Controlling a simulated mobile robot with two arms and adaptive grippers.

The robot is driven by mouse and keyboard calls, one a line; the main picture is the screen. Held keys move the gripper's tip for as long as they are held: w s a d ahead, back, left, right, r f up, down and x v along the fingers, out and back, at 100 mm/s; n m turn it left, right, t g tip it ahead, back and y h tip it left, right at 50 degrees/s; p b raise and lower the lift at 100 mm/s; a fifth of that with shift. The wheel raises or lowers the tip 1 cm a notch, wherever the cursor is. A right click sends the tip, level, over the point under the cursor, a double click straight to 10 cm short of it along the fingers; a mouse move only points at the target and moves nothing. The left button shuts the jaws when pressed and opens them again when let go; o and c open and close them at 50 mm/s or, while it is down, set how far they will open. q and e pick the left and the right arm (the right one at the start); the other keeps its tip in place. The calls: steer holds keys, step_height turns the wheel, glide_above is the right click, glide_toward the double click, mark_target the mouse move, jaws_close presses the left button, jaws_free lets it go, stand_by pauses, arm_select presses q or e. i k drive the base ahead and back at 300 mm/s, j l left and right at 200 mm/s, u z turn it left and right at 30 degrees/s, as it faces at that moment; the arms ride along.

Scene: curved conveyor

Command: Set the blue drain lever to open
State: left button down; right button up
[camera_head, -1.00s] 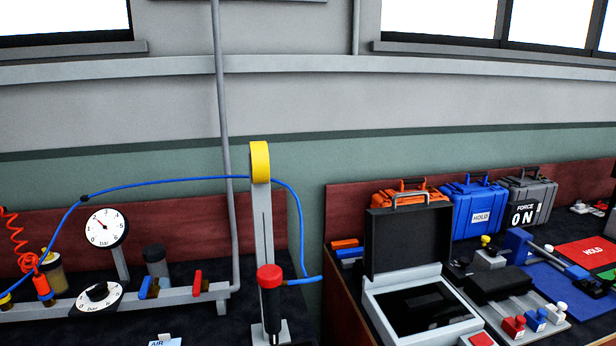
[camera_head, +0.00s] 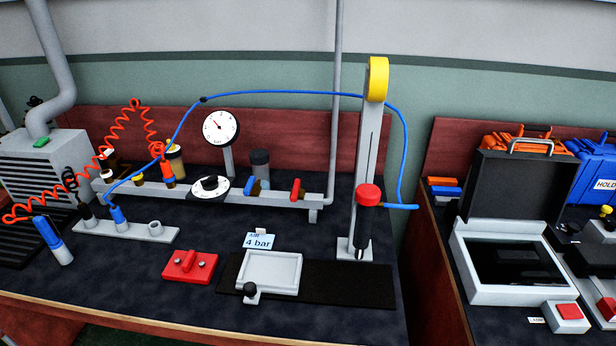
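The blue lever (camera_head: 253,187) stands on the grey pipe manifold (camera_head: 225,196) at the back of the left bench. It is small and tilted, and I cannot tell its set position. A red lever (camera_head: 295,188) stands to its right on the same manifold. Neither of my grippers shows in the head view.
A post with a yellow top (camera_head: 377,80) and red-capped tool (camera_head: 368,196) stands right of the manifold. A blue hose (camera_head: 290,93) arches over the manifold. In front lie a red block (camera_head: 190,266), a 4 bar card (camera_head: 258,241) and a grey tray (camera_head: 271,271).

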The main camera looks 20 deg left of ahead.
mark_target(250, 186)
steer(key=i+j+u, duration=0.1)
steer(key=u, duration=0.35)
steer(key=i+j+u, duration=0.15)
steer(key=u, duration=0.35)
steer(key=z, duration=0.15)
steer(key=k, duration=0.05)
